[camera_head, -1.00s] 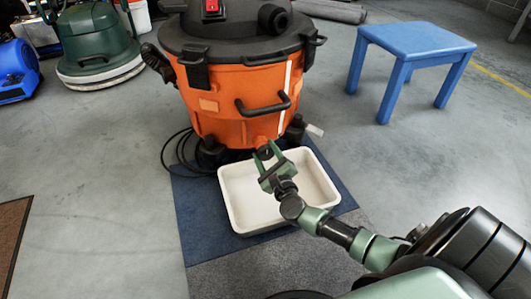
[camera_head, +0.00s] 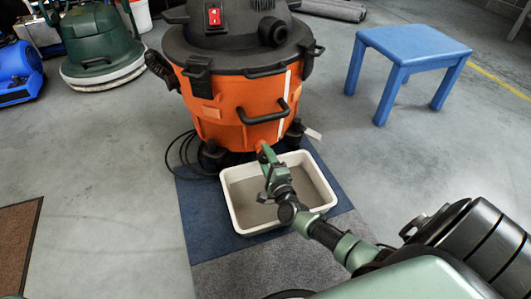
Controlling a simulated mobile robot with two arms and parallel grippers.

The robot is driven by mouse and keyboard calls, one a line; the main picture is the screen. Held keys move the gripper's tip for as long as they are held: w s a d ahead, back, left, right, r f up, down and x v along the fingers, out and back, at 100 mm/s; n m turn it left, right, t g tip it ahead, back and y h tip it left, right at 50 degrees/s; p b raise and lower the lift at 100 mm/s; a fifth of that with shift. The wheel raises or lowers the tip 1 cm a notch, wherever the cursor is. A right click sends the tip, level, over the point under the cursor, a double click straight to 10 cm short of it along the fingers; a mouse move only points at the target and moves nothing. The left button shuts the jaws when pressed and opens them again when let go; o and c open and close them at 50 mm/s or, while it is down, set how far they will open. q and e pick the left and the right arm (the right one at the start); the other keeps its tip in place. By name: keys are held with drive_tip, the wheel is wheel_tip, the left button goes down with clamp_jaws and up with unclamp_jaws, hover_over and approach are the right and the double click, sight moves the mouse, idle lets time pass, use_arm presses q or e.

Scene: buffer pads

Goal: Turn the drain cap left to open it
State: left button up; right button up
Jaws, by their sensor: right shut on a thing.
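The orange wet vacuum (camera_head: 225,118) with a black lid stands at the upper middle. Its drain cap is low on the front of the drum and mostly hidden behind my right gripper. My right gripper (camera_head: 264,153) is shut on the drain cap, its green fingers turned nearly edge-on to the view. A white tray (camera_head: 232,205) lies below the cap, under my right wrist. Its inside shows a flat grey-brown layer that looks like dirty liquid. My left gripper is not in view.
The tray rests on a blue and grey mat (camera_head: 205,228). A black hose or cable (camera_head: 181,160) lies left of the vacuum. A blue stool (camera_head: 415,43) stands at right, a green floor machine (camera_head: 97,45) at left.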

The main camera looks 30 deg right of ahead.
drive_tip(key=n+p, duration=0.3)
drive_tip(key=n, duration=0.3)
drive_tip(key=shift+n, duration=0.3)
drive_tip(key=n+p, duration=0.1)
drive_tip(key=n, duration=0.2)
drive_tip(key=shift+f, duration=0.1)
drive_tip(key=shift+f+n+p, duration=0.1)
drive_tip(key=shift+n+p, duration=0.45)
drive_tip(key=shift+n, duration=1.05)
drive_tip(key=o, duration=1.4)
drive_tip(key=shift+c, duration=0.2)
